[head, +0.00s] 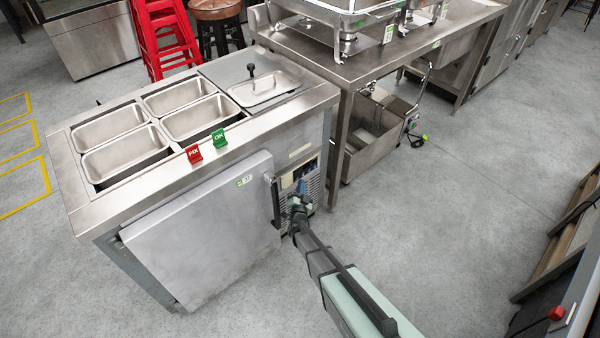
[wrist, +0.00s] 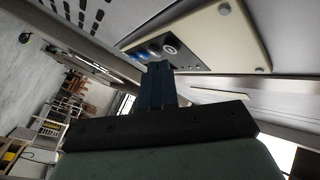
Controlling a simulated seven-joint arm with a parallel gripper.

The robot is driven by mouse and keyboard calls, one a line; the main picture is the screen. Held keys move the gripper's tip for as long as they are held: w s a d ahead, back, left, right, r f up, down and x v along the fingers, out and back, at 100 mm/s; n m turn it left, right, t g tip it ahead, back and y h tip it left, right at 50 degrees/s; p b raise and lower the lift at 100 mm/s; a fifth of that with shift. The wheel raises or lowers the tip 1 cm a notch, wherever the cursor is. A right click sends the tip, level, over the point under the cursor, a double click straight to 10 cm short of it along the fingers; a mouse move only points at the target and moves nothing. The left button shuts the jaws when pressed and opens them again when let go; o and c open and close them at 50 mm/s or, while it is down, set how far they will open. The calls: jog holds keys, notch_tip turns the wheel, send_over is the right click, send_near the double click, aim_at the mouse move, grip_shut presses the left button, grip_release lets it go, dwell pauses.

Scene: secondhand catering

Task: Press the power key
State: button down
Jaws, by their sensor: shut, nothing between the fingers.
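A cream control panel (wrist: 225,32) fills the upper right of the wrist view. It carries a row of small round controls, among them a dark key with a white ring mark (wrist: 170,47), which looks like the power key, though its symbol is too small to read. My gripper (wrist: 158,66) is shut and empty, its blue fingertips just below this row in the picture. I cannot tell whether they touch a key. In the head view my gripper (head: 300,187) is at the panel on the front of the steel prep counter (head: 215,155), hiding part of it.
The counter's grey door (head: 205,235) and its dark upright handle (head: 276,203) are left of my gripper. A louvred grille (head: 314,182) is beside it.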

jog(key=shift+w+a, duration=0.1)
jog(key=shift+w+a, duration=0.15)
jog(key=shift+w, duration=0.05)
jog(key=shift+w+a, duration=0.1)
dwell(0.6)
jog(key=shift+s+d, duration=0.45)
dwell(0.4)
jog(key=s+d, duration=0.4)
jog(key=shift+s+d, duration=0.1)
dwell(0.5)
